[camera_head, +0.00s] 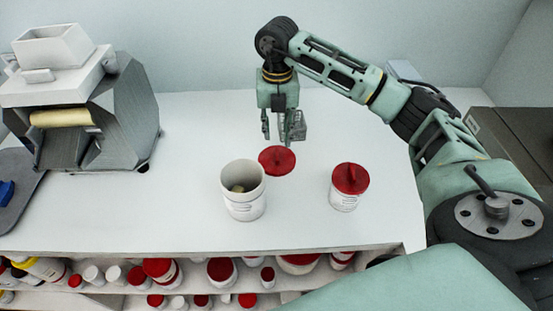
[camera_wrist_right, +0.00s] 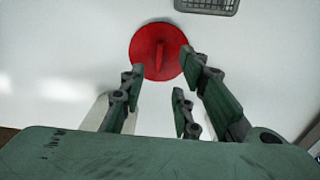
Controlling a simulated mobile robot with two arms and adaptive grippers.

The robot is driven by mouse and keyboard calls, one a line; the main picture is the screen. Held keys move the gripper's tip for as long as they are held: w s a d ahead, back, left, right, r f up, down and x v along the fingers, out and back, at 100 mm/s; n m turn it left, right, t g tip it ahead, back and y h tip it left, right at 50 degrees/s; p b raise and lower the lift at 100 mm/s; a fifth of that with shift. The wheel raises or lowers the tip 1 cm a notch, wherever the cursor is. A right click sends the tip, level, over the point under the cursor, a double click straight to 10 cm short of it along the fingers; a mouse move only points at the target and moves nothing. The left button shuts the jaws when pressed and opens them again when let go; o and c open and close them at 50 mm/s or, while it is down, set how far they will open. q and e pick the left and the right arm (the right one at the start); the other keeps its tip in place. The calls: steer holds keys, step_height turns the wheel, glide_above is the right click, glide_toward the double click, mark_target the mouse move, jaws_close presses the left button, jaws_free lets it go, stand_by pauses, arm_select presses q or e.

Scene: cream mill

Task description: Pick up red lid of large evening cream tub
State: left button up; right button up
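A round red lid (camera_head: 277,161) with a raised ridge lies on the white counter, right behind an open white tub (camera_head: 243,192). The lid also shows in the right wrist view (camera_wrist_right: 150,58), just beyond my fingertips. A second white tub (camera_head: 344,203), to the right, has its red lid (camera_head: 350,178) on. The tub labels are too small to read. My right gripper (camera_head: 281,137) is above and slightly behind the loose lid. Its fingers are apart with nothing between them, as the right wrist view shows (camera_wrist_right: 165,88). My left gripper is not in view.
A grey wire basket (camera_head: 293,126) stands behind the gripper; its edge shows in the right wrist view (camera_wrist_right: 208,6). A grey mill machine (camera_head: 120,110) stands at the left. A shelf below holds several red-lidded tubs (camera_head: 221,270). The counter between mill and open tub is clear.

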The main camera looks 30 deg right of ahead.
mark_target(277, 154)
steer(key=shift+w+d+f, duration=0.1)
steer(key=shift+w+f, duration=0.05)
steer(key=shift+f, duration=0.35)
steer(key=shift+f+p, duration=0.35)
steer(key=shift+s+a+f+p, duration=0.15)
steer(key=shift+f+p, duration=0.1)
steer(key=shift+f, duration=0.15)
steer(key=shift+s+a+f+p, duration=0.1)
steer(key=shift+s+f+p, duration=0.1)
steer(key=shift+f, duration=0.15)
step_height(277, 154, down, 4)
steer(key=shift+r+p, duration=0.15)
steer(key=shift+p, duration=0.7)
steer(key=shift+w+f, duration=0.1)
steer(key=shift+f, duration=0.4)
jaws_close()
